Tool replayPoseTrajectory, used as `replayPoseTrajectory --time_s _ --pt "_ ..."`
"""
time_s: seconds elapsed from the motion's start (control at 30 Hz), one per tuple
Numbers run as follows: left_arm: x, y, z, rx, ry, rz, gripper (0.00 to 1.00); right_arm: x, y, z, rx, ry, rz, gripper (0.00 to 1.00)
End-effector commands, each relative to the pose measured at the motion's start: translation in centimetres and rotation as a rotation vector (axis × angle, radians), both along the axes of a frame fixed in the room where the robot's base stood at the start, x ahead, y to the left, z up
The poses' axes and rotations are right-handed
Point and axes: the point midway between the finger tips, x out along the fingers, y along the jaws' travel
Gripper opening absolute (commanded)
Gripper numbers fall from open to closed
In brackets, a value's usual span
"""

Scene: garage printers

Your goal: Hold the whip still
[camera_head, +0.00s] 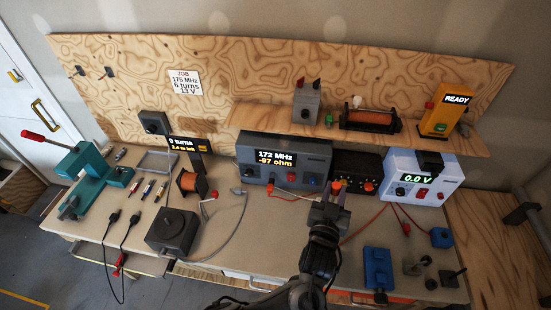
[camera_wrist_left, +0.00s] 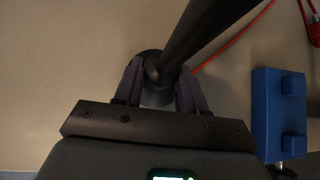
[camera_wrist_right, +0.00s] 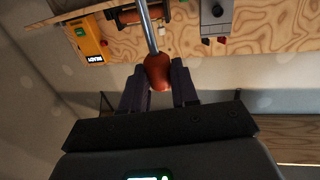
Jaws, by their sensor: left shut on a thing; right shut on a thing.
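My left gripper (camera_wrist_left: 161,68) is shut around the lower end of a thick black rod (camera_wrist_left: 195,32), which rises to the upper right above a round dark base. In the right wrist view, my right gripper (camera_wrist_right: 158,68) is shut on the rounded orange-red end (camera_wrist_right: 158,72) of a slim metal rod (camera_wrist_right: 149,30), apparently the whip. I cannot tell whether both rods are one piece.
A blue block (camera_head: 378,268) is close at the right. Red leads (camera_head: 362,226) cross the bench. A yellow READY box (camera_head: 443,112) stands on the shelf.

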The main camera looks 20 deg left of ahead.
Motion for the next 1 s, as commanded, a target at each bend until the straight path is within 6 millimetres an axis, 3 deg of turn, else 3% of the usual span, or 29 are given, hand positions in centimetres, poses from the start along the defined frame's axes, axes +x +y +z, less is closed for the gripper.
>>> replayPoseTrajectory --time_s 0.7,0.73,0.9,1.0 --pt "-0.42 0.13 -0.57 0.001 0.011 0.001 0.00 -0.03 0.00 -0.86 0.003 0.003 0.000 0.00" --pt "-0.41 0.13 -0.57 0.001 0.011 0.001 0.00 -0.03 0.00 -0.86 0.003 0.003 0.000 0.30" --pt "-0.41 0.13 -0.56 0.001 0.011 0.001 0.00 -0.03 0.00 -0.81 0.002 0.002 0.000 0.56" --pt "-0.41 0.13 -0.56 0.001 0.011 0.001 0.00 -0.02 0.00 -0.78 0.002 0.002 0.000 0.58"
